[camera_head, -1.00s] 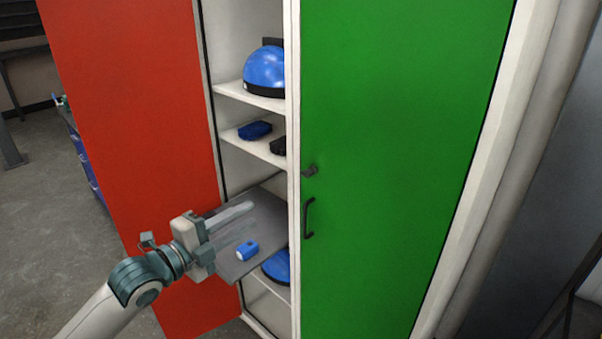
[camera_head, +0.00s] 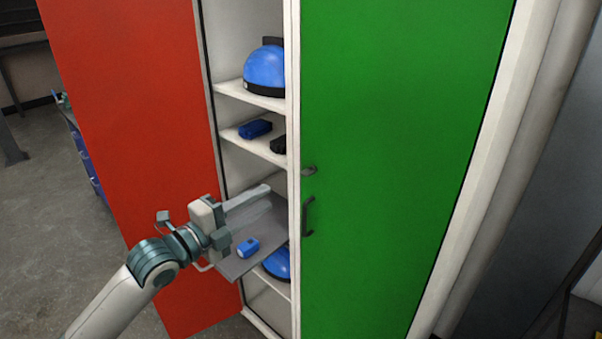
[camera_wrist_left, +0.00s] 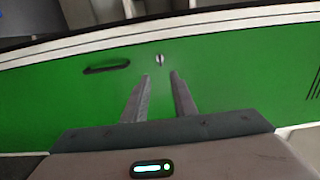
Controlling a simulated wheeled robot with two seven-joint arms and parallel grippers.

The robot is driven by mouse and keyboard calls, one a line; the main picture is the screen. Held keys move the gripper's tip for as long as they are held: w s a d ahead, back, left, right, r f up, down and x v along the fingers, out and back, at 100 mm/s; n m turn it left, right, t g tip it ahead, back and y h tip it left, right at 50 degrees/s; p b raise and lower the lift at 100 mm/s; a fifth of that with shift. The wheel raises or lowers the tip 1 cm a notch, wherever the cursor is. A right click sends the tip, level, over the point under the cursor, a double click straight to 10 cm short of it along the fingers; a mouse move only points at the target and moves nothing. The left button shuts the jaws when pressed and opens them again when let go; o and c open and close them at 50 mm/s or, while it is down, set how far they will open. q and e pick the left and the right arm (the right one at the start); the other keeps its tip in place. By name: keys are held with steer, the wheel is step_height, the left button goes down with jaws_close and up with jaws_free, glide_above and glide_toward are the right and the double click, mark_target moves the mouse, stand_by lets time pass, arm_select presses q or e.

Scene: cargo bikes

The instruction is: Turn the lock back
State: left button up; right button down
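The lock (camera_head: 309,170) is a small dark piece on the green door (camera_head: 400,150), above the black handle (camera_head: 308,217). In the left wrist view the lock (camera_wrist_left: 159,60) lies just beyond the fingertips, between their lines, with the handle to its left. My left gripper (camera_head: 262,196) is left of the green door's edge in the head view, pointing toward it. Its two fingers show apart and empty in the wrist view (camera_wrist_left: 160,77), not touching the lock. My right gripper is not in view.
The red door (camera_head: 130,130) stands open on the left, behind my left arm. The open cabinet's shelves hold a blue helmet (camera_head: 265,68), a blue item (camera_head: 255,129) and a small blue object (camera_head: 248,248). The space before the green door is clear.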

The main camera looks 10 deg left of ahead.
mark_target(303, 175)
arm_select(q)
steer(key=p+x, duration=0.4)
steer(key=x, duration=0.9)
steer(key=shift+w+d+p, duration=0.2)
steer(key=shift+w+p, duration=0.05)
steer(key=shift+p, duration=0.05)
steer(key=shift+c, duration=0.3)
jaws_close()
